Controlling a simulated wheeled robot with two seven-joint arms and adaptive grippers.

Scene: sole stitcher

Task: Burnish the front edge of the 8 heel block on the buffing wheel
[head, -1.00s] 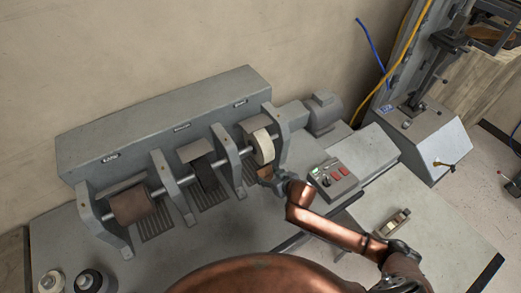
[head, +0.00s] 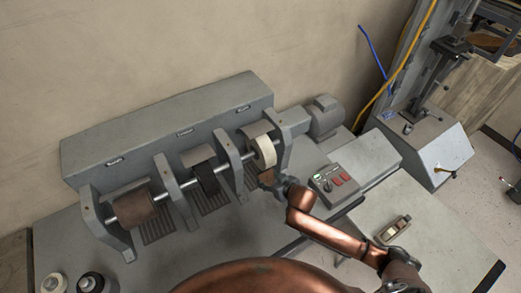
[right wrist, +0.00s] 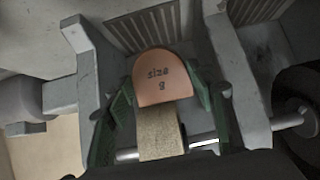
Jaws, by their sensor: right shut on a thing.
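The heel block (right wrist: 164,80) is a tan, rounded piece marked "size" with a figure that looks like 8. My right gripper (right wrist: 160,92) is shut on it, with green fingers on its two sides. In the head view the block (head: 266,178) and my right gripper (head: 274,182) are just below the cream buffing wheel (head: 263,151). In the right wrist view the wheel (right wrist: 159,134) shows right against the block's straight edge; I cannot tell whether they touch. My left gripper is not in view.
A brown wheel (head: 133,205) and a black wheel (head: 205,176) share the shaft, between grey brackets (head: 231,155). A control box (head: 334,183) with buttons stands right of my gripper. A motor (head: 324,117) is at the shaft's right end. Spools (head: 90,282) stand at lower left.

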